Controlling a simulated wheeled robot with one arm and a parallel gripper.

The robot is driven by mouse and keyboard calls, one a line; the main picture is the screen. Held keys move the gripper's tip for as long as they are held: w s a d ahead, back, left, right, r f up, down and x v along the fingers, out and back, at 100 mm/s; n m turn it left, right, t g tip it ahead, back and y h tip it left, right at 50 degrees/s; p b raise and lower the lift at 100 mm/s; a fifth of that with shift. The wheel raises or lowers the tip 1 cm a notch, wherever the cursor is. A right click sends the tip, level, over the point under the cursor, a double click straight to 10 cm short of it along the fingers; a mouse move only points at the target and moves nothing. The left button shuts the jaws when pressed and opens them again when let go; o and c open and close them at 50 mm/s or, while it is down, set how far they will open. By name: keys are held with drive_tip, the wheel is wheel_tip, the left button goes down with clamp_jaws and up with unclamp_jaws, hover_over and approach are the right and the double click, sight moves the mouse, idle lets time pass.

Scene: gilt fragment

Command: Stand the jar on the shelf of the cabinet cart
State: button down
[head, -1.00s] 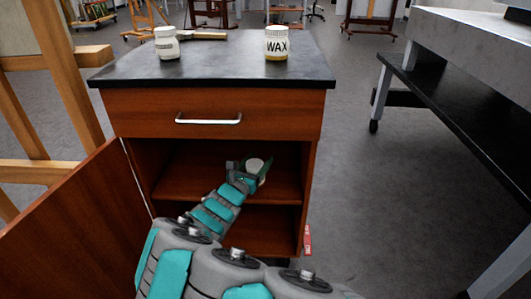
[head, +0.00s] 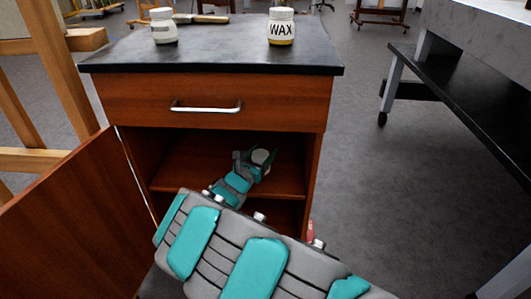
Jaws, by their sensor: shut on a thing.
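The cabinet cart (head: 222,85) stands in front of me with a black top, a closed drawer and an open lower compartment. Its wooden shelf (head: 284,181) crosses the compartment. My gripper (head: 259,163) is inside the compartment above the shelf, shut on a jar with a pale round lid (head: 261,156). The jar's lower part is hidden by the gripper, so I cannot tell whether it touches the shelf. My arm crosses the lower front of the cart and hides part of the opening.
The cart's door (head: 70,225) is open to the left. A wax jar (head: 282,27), a white jar (head: 163,26) and a brush (head: 205,18) are on the cart top. A wooden easel (head: 55,70) stands left, a dark-shelved table (head: 475,110) right. Floor between cart and table is clear.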

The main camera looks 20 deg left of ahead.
drive_tip(key=shift+f, duration=0.15)
drive_tip(key=shift+c, duration=0.5)
unclamp_jaws()
drive_tip(key=shift+r, duration=0.2)
drive_tip(key=s, duration=0.4)
drive_tip(key=s+a, duration=0.1)
drive_tip(key=s, duration=0.3)
drive_tip(key=s+a, duration=0.1)
drive_tip(key=s, duration=0.3)
